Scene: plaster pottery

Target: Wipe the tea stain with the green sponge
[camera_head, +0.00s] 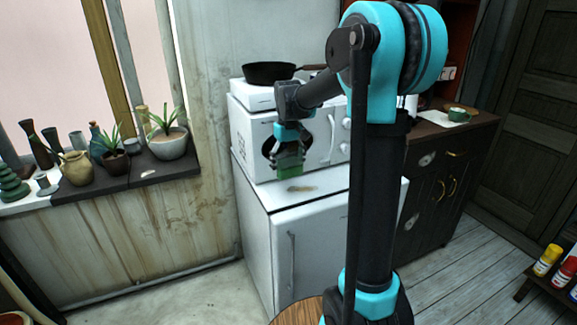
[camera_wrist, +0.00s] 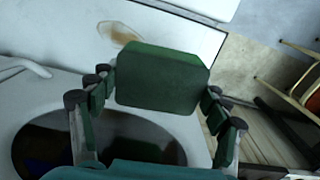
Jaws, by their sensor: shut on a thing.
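The green sponge (camera_head: 290,164) is held in my gripper (camera_head: 287,156), which is shut on it. The sponge hangs above the top of the low white cabinet (camera_head: 335,187), in front of the white oven. The tea stain (camera_head: 301,188) is a small brownish patch on that cabinet top, a little below and right of the sponge in the head view. In the wrist view the sponge (camera_wrist: 160,80) sits between the fingers, and the brown stain (camera_wrist: 120,33) shows just beyond its upper left edge. The sponge appears apart from the surface.
The white oven (camera_head: 310,140) stands behind the stain, with a black pan (camera_head: 269,71) above it. A dark cabinet to the right bears a green cup (camera_head: 457,113). Potted plants and vases line the windowsill (camera_head: 120,180) at left.

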